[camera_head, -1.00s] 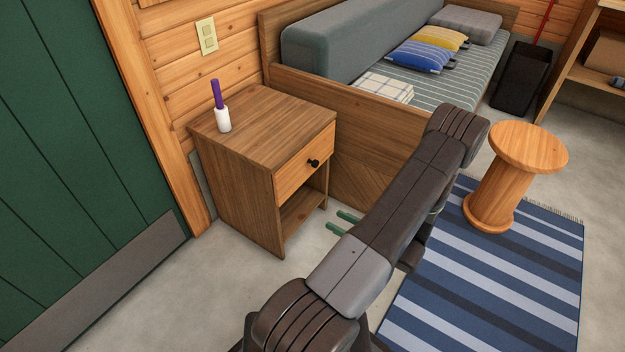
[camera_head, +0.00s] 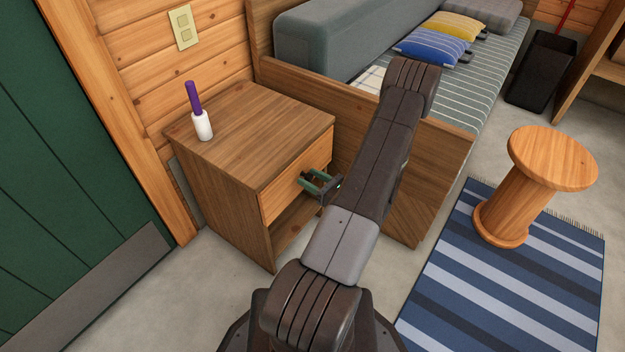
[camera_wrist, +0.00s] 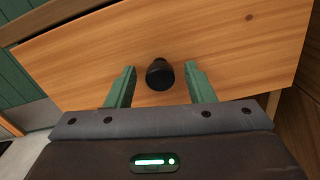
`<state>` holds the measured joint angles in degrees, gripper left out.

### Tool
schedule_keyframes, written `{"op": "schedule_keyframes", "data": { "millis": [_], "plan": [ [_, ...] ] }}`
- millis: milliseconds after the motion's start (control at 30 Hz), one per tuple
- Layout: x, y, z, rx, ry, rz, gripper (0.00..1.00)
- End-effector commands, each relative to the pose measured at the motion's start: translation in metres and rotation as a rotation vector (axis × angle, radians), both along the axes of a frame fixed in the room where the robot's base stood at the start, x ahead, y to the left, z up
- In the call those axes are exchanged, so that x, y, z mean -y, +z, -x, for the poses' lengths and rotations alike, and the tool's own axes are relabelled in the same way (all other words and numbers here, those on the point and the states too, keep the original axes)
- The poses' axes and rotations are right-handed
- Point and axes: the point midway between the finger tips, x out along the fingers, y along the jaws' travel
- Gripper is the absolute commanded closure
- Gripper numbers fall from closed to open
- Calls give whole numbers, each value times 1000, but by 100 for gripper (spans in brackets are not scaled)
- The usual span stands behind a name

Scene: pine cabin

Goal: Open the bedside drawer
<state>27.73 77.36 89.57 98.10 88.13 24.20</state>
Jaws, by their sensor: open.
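The bedside cabinet (camera_head: 225,180) stands by the wall, with a light wood drawer (camera_head: 284,187) at the top front. The drawer looks shut. In the wrist view its front (camera_wrist: 220,50) fills most of the picture, with a round black knob (camera_wrist: 159,74) in the middle. My gripper (camera_head: 309,181) is at the drawer front, and its green fingers are open. In the wrist view my gripper (camera_wrist: 160,84) has one finger on each side of the knob, with gaps between. In the head view the knob is hidden or merges with the gripper.
A white bottle with a purple top (camera_head: 202,124) stands on the cabinet. Below the drawer is an open shelf space. The bed's wooden end (camera_head: 435,160) is close on the right. A round wooden stool (camera_head: 520,195) stands on a striped rug (camera_head: 470,290). A green door (camera_head: 60,170) is at left.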

Motion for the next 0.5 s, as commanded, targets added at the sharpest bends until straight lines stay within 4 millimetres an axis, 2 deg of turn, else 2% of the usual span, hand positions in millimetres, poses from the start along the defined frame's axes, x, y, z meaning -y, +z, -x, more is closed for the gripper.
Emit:
{"op": "schedule_keyframes", "data": {
  "millis": [133,367,400,500],
  "plan": [
    [0,0,0,0,0,0,51],
    [0,0,0,0,1,0,97],
    [0,0,0,0,1,0,100],
    [0,0,0,0,1,0,100]
  ]
}}
